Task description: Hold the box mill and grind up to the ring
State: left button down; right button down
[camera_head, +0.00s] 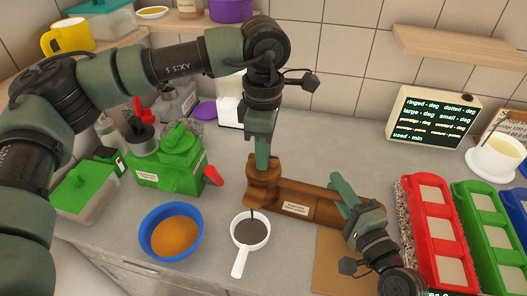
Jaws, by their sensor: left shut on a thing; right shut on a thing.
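A brown wooden mill (295,208) with a long body and a pale label lies on the counter in the middle; I take it to be the box mill. My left gripper (262,166) points down from above and is shut on the mill's upper left part, which its fingers partly hide. My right gripper (342,192) comes from the lower right and is shut on the mill's right end. A white cup with a handle (241,262) stands just in front of the mill's left end, with dark grounds in it. I cannot make out a ring.
A blue bowl of orange-brown powder (148,240) stands left of the cup. A green machine with a red handle (170,165) is behind it. Red (437,235) and green (480,230) racks stand right. A lit sign (434,118) and a white cup (492,160) are behind them.

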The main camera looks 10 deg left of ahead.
pick_arm(q)
jog(key=m, duration=0.5)
jog(key=shift+m, duration=0.3)
dwell(0.4)
jog(key=c, duration=1.3)
grip_release()
notch_tip(320, 180, up, 12)
